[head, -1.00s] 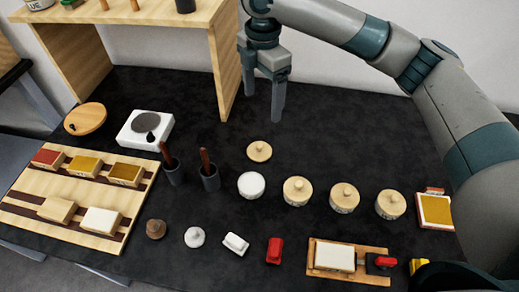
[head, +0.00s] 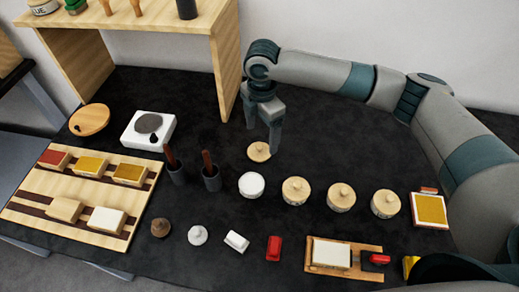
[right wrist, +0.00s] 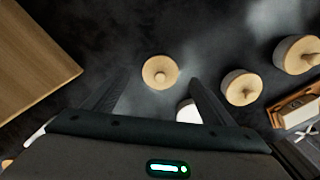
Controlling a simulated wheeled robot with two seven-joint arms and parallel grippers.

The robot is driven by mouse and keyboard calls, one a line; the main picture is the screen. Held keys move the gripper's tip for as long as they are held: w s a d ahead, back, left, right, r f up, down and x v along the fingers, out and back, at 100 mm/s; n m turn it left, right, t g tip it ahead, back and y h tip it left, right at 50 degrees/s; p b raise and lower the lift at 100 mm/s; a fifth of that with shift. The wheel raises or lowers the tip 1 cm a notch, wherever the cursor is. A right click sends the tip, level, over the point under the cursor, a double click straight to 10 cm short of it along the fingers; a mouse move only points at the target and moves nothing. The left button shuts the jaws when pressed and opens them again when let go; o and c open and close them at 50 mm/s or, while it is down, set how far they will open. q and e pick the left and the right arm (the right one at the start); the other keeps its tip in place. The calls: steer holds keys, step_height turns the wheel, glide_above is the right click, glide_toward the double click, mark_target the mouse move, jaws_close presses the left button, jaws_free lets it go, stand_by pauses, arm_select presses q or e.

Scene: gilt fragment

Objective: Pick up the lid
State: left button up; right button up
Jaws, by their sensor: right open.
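The lid (head: 259,151), a small round wooden disc with a knob, lies on the dark table behind a white-topped round jar (head: 251,185). My right gripper (head: 261,138) is open and empty, pointing down over the lid. One finger hides a bit of the lid's right side in the head view. In the right wrist view the lid (right wrist: 160,72) shows between the two fingers of the gripper (right wrist: 158,84), apart from both. My left gripper is not in view.
Three wooden-lidded jars (head: 341,197) stand in a row to the right. Two dark cups with brown handles (head: 210,178) stand to the left. A wooden shelf (head: 229,75) rises at the back left. The table behind the jars at right is clear.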

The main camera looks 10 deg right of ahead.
mark_target(259, 146)
steer(key=shift+f, duration=0.15)
steer(key=shift+s+a+f+p, duration=0.1)
steer(key=shift+f+p, duration=0.15)
steer(key=shift+p, duration=0.1)
steer(key=f, duration=0.1)
steer(key=f+p, duration=0.1)
steer(key=f, duration=0.2)
steer(key=shift+s+a+p, duration=0.15)
steer(key=shift+a+p, duration=0.15)
steer(key=shift+p, duration=0.05)
steer(key=shift+f, duration=0.25)
steer(key=shift+c, duration=0.7)
steer(key=c, duration=1)
